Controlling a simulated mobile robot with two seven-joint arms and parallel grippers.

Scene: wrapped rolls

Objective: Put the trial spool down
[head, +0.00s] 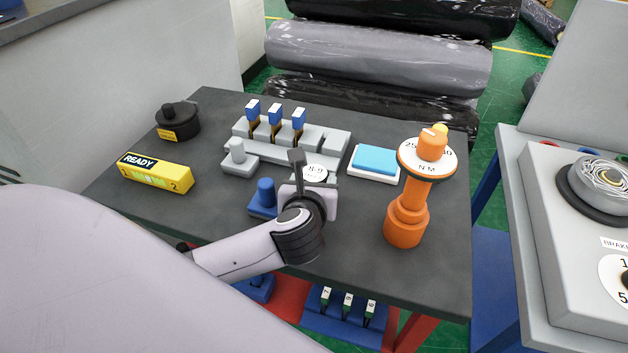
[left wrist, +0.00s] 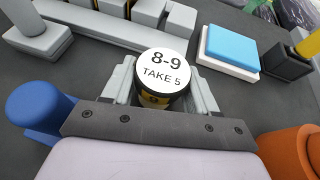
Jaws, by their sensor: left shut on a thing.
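The trial spool shows in the left wrist view as a short black cylinder with a yellow band and a round white top reading "8-9 TAKE 5" (left wrist: 164,72). My left gripper (left wrist: 163,88) is shut on it, one grey finger on each side. In the head view the spool's white top (head: 315,173) shows just beyond my left gripper (head: 308,180), over the middle of the dark bench (head: 360,240). The wrist hides the spool's lower part, so I cannot tell whether it touches the bench. My right gripper is not in view.
A blue peg block (head: 265,195) is close left of the gripper; an orange torque tool (head: 407,220) stands to the right. Behind are a grey rack (head: 330,143) with blue-topped pieces and a blue pad (head: 375,160). A yellow READY box (head: 155,173) and black knob (head: 178,120) lie left.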

